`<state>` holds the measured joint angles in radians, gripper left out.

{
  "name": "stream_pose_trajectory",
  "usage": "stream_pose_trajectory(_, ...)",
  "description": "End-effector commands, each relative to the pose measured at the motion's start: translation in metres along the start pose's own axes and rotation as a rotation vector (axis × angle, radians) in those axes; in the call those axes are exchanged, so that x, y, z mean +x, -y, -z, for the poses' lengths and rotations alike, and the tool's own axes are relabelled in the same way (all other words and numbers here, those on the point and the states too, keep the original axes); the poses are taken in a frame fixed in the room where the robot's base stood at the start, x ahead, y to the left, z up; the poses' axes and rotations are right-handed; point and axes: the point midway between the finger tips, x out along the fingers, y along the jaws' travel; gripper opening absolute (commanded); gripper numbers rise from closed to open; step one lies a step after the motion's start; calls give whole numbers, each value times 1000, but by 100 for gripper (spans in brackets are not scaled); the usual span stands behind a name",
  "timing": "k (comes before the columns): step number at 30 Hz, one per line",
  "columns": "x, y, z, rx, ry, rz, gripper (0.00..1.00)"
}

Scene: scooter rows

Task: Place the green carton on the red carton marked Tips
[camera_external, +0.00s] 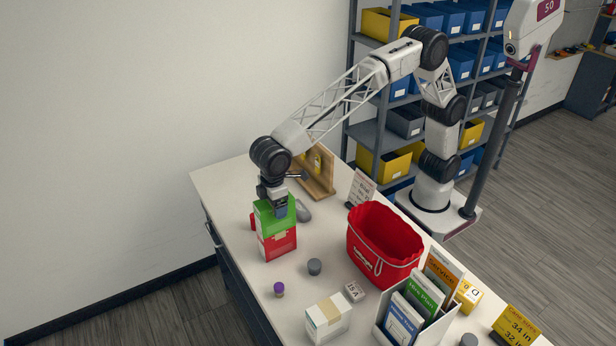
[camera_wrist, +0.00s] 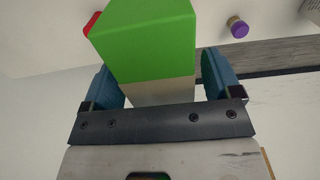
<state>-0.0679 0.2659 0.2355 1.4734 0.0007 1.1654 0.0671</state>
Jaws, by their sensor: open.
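The green carton (camera_external: 267,214) stands at the left part of the table, directly above a red carton (camera_external: 278,246) and apparently resting on it. The red carton has a pale label on its front; I cannot read a Tips mark. My gripper (camera_external: 281,208) points down at the top of the green carton. In the wrist view, the green carton (camera_wrist: 145,40) lies between the two blue fingers of my gripper (camera_wrist: 160,78), which are open. A bit of red (camera_wrist: 90,22) shows behind its left edge; I cannot tell which thing it belongs to.
A red basket (camera_external: 372,258) stands right of the cartons. A grey cylinder (camera_external: 315,267), a purple-capped bottle (camera_external: 279,290) and a white box (camera_external: 327,318) stand nearer the front. A wooden stand (camera_external: 318,180) and a grey mouse-like object (camera_external: 303,211) are behind. A file holder (camera_external: 383,318) is front right.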

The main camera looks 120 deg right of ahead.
Motion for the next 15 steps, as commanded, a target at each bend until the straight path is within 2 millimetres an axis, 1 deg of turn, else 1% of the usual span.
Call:
stream_pose_trajectory(1, -7, 0, 0, 0, -1, 0, 84)
stream_pose_trajectory(15, -79, 0, 0, 0, -1, 0, 84)
